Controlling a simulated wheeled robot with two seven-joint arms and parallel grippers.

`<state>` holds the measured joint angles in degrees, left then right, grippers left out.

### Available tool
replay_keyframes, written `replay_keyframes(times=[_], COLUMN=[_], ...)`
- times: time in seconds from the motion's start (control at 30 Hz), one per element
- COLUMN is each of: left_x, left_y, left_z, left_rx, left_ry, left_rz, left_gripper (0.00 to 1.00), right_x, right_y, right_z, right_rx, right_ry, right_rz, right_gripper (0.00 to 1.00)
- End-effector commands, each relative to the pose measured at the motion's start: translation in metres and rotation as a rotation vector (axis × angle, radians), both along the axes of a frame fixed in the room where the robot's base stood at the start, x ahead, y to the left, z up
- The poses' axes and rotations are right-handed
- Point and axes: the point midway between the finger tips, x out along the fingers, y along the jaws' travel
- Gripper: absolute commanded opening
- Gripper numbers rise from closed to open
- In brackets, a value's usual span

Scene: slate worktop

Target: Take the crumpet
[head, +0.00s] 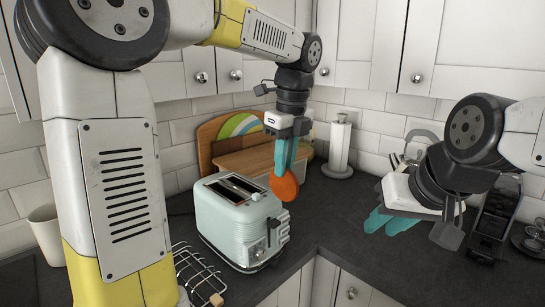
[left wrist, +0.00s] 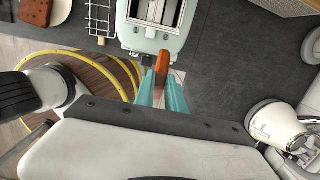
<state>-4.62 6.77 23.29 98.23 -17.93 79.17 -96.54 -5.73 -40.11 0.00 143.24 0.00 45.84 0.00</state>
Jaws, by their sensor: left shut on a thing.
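The crumpet (head: 285,187) is a round orange-brown disc held on edge, hanging below the fingertips of my left gripper (head: 286,160). That gripper points down and is shut on it. In the left wrist view the crumpet (left wrist: 162,62) shows edge-on between the teal fingers. It is close to the end of the pale mint toaster (head: 225,222); whether they touch I cannot tell. The toaster's two slots look empty. My right gripper (head: 390,221) is at the right, low over the worktop, with its teal fingers apart and nothing visible between them.
A wire rack (head: 192,268) stands in front of the toaster, at left. Wooden boards (head: 245,160) lean on the tiled wall behind it. A paper towel holder (head: 340,145) and a utensil holder are further right. The dark worktop (head: 335,215) between toaster and right gripper is clear.

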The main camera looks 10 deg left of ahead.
Motion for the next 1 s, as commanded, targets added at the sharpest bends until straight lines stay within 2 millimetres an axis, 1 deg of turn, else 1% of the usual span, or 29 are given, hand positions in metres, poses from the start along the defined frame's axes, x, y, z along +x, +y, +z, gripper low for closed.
replay_keyframes(times=[0.03,0.1,0.27,0.4,0.8,1.0], left_x=[-0.006,-0.011,-0.018,-0.02,-0.02,-0.02], left_y=[-0.006,-0.014,-0.023,-0.026,-0.026,-0.026], left_z=[0.0,0.0,0.005,0.021,0.07,0.088], left_rx=[0.001,0.0,0.0,-0.001,-0.002,-0.001], left_ry=[0.0,0.0,0.0,-0.002,-0.002,-0.001], left_rz=[-0.003,-0.002,0.001,0.001,0.0,0.0], left_gripper=[0.0,0.0,0.0,0.0,0.0,0.0], right_x=[0.0,0.0,0.0,0.0,0.0,0.0], right_y=[0.0,0.0,0.0,0.0,0.0,0.0], right_z=[0.0,0.0,0.0,0.0,0.0,0.0], right_rx=[0.0,0.0,0.0,0.0,0.0,0.0], right_ry=[0.0,0.0,0.0,0.0,0.0,0.0], right_rz=[0.0,0.0,0.0,0.0,0.0,0.0], right_gripper=[0.28,0.28,0.28,0.28,0.28,0.28])
